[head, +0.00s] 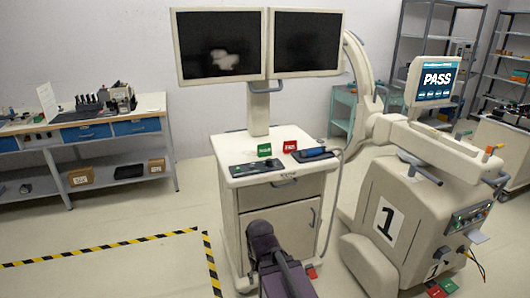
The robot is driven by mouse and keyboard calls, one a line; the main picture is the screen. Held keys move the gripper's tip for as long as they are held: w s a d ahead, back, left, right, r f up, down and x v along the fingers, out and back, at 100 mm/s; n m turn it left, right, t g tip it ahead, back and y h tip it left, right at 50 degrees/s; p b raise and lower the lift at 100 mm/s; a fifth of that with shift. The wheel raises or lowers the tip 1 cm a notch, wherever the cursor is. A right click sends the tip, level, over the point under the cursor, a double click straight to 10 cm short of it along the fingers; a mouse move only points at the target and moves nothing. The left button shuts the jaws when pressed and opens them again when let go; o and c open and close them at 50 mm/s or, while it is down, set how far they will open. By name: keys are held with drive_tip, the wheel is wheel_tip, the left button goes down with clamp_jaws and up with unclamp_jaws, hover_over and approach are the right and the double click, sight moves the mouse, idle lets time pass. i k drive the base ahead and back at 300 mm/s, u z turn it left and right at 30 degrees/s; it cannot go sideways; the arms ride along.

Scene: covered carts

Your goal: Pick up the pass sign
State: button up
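A small green sign (264,150) stands upright on the top of the white cart (236,183), below the twin monitors. Its lettering is too small to read. A small red sign (290,147) stands just to its right, also unreadable. The word PASS shows in large letters on the screen (436,79) of the machine at the right. Part of my dark purple arm rises at the bottom centre, in front of the cart. My gripper's fingers cannot be made out in the head view.
A dark keypad (257,169) and a dark device with a blue part (314,154) lie on the cart top. Floor at the left is open.

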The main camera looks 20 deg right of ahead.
sight(263, 150)
drive_tip(key=u, duration=0.05)
drive_tip(key=i, duration=0.9)
drive_tip(key=z, duration=0.05)
